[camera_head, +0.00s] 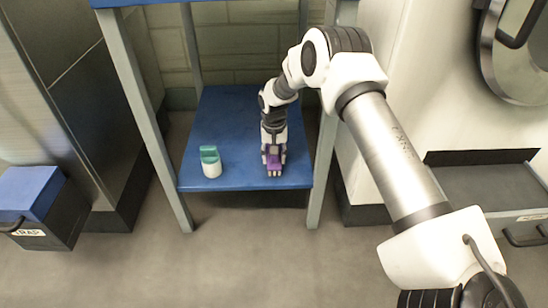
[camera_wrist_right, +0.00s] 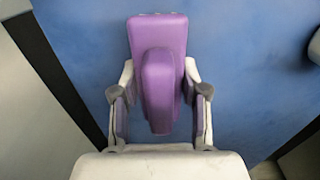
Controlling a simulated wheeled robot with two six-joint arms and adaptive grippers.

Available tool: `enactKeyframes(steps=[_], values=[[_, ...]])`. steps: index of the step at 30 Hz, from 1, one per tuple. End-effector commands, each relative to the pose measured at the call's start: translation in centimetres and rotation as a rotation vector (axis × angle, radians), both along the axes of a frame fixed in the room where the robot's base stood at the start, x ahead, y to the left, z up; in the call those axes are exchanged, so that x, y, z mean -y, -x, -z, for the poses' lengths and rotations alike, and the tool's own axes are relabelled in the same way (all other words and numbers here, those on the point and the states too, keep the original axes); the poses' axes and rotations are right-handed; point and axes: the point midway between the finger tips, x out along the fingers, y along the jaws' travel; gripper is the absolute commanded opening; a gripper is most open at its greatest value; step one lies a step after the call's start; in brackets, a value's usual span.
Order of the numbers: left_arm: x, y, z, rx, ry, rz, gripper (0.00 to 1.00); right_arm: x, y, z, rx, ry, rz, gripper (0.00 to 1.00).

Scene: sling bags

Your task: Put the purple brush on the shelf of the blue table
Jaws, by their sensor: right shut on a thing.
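The purple brush (camera_head: 273,161) is at the front right part of the blue lower shelf (camera_head: 235,120) of the blue table (camera_head: 150,2). My right gripper (camera_head: 273,152) is shut on the brush. In the right wrist view the purple brush (camera_wrist_right: 160,75) lies between the two fingers of my right gripper (camera_wrist_right: 160,105), with the blue shelf (camera_wrist_right: 245,70) behind it. I cannot tell whether the brush touches the shelf. My left gripper is not in view.
A white and teal object (camera_head: 210,162) stands on the shelf to the left of the brush. Grey table legs (camera_head: 140,90) flank the shelf. A blue-topped dark bin (camera_head: 40,205) is at the left. A grey drawer unit (camera_head: 490,195) is at the right. The floor in front is clear.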

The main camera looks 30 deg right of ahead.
Motion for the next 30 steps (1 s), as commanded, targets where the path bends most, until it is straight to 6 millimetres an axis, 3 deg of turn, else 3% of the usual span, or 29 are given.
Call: enactKeyframes(steps=[1, 2, 3, 4, 14, 24, 30], values=[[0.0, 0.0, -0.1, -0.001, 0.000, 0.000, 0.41, 0.0, 0.0, 0.1, 0.000, 0.000, 0.000, 0.00], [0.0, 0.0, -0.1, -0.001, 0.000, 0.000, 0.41, 0.0, 0.0, 0.1, 0.000, 0.000, 0.000, 0.51], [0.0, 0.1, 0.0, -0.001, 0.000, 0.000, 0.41, 0.0, 0.0, 0.1, 0.000, 0.000, 0.000, 0.65], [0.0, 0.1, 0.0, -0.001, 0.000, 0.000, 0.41, 0.0, 0.0, 0.2, 0.000, 0.000, 0.000, 0.69], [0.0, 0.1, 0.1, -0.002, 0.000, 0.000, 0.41, 0.0, 0.0, 0.0, 0.001, 0.001, 0.000, 0.69], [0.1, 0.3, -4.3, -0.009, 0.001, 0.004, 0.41, 0.0, 0.0, -6.5, 0.001, 0.001, 0.000, 0.69], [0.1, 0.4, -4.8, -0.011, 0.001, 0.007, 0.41, 0.0, 0.0, -7.8, 0.000, 0.000, 0.000, 0.69]])
